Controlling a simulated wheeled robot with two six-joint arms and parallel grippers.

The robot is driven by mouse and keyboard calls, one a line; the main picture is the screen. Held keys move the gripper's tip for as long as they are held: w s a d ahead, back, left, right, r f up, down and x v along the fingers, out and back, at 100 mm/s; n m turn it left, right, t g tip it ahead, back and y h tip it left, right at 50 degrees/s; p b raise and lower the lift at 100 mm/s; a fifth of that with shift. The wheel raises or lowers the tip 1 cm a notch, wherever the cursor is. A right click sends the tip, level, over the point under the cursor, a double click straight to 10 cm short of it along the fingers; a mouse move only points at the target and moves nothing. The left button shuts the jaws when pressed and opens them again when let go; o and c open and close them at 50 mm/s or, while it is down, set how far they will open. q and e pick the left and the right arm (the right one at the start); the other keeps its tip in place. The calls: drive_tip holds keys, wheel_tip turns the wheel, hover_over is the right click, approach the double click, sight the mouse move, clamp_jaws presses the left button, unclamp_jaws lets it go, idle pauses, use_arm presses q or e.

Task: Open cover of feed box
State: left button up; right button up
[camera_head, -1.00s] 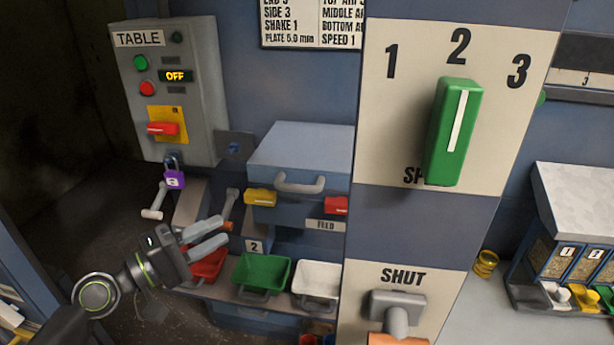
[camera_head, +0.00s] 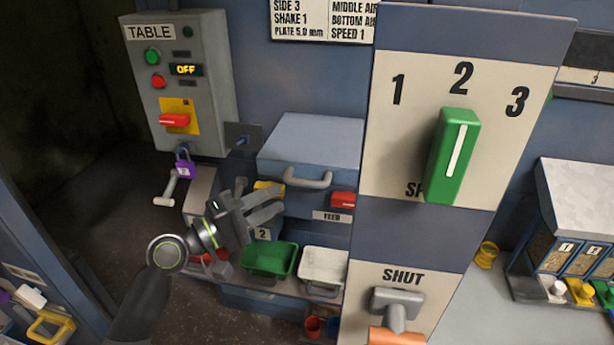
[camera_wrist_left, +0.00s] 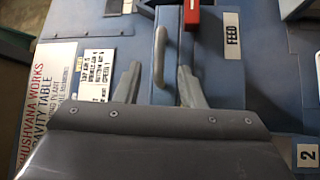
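The feed box is blue-grey, with a closed cover (camera_head: 315,140) and a grey bar handle (camera_head: 307,180) on its front. A yellow latch (camera_head: 264,187) on its left is partly hidden by my gripper. A red latch (camera_head: 343,200) is on its right, above the FEED label (camera_head: 332,216). My left gripper (camera_head: 264,195) is open and empty, in front of the box's lower left. In the left wrist view, the handle (camera_wrist_left: 160,50) lies ahead between my open fingers (camera_wrist_left: 158,75), apart from them. The red latch (camera_wrist_left: 191,14) shows there too. My right gripper is out of view.
A grey TABLE control panel (camera_head: 181,85) with a purple padlock (camera_head: 184,167) is at left. Green (camera_head: 269,259) and white (camera_head: 323,267) trays sit below the box. A blue column with a green selector knob (camera_head: 453,156) stands close on the right.

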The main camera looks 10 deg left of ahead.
sight(307, 180)
use_arm(q)
drive_tip(key=p+x, duration=0.2)
drive_tip(key=x, duration=0.6)
drive_tip(key=shift+w+d, duration=0.25)
drive_tip(key=shift+d, duration=0.1)
clamp_jaws()
